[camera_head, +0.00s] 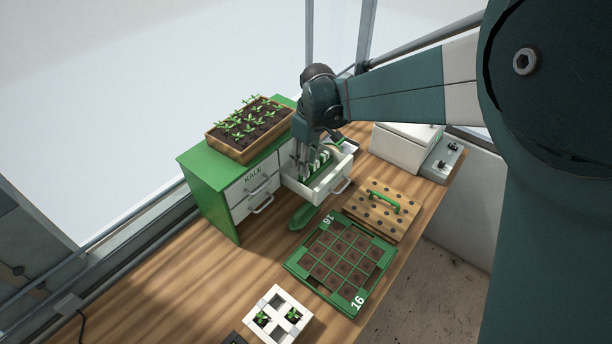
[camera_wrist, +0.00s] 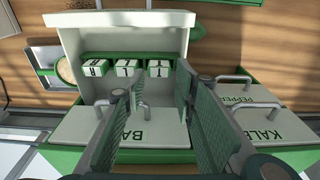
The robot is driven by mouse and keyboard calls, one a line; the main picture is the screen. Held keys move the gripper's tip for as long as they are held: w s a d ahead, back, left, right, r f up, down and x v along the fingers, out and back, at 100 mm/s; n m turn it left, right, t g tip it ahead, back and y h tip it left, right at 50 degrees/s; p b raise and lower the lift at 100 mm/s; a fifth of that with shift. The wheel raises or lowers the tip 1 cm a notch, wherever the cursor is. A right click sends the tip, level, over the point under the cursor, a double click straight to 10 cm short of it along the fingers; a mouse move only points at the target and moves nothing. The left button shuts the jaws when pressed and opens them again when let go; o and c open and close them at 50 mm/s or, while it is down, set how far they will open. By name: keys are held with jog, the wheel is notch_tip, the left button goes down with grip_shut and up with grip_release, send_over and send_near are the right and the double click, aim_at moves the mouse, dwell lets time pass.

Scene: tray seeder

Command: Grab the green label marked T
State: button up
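Several small white-and-green labels stand in the open white drawer (camera_head: 337,184), partly hidden by my gripper in the head view. In the wrist view three labels sit in a row: a left one (camera_wrist: 95,69), a middle one (camera_wrist: 128,69) and a right one (camera_wrist: 160,69). The left mark looks like a B or 8. The other two look like T or 1, too small to read surely. My gripper (camera_wrist: 157,87) is open with nothing between its fingers. Its fingertips (camera_head: 303,167) are over the drawer, and the right label shows just beyond the gap between them.
The drawer belongs to a green-topped cabinet (camera_head: 198,168) with shut drawers, one marked KALE. A wooden seedling box (camera_head: 232,152) stands on top. In front lie a green seed tray (camera_head: 298,262), a wooden board with a green handle (camera_head: 368,213) and a white seedling holder (camera_head: 277,329).

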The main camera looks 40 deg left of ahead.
dwell(0.3)
jog(key=shift+w+a+f, duration=0.1)
jog(key=shift+a+f, duration=0.15)
jog(key=shift+f, duration=1.05)
jog(key=shift+a+f, duration=0.2)
jog(key=shift+f, duration=1.05)
jog(key=c, duration=0.4)
jog(key=shift+r, duration=0.2)
notch_tip(320, 180, up, 10)
jog(key=shift+f, duration=0.2)
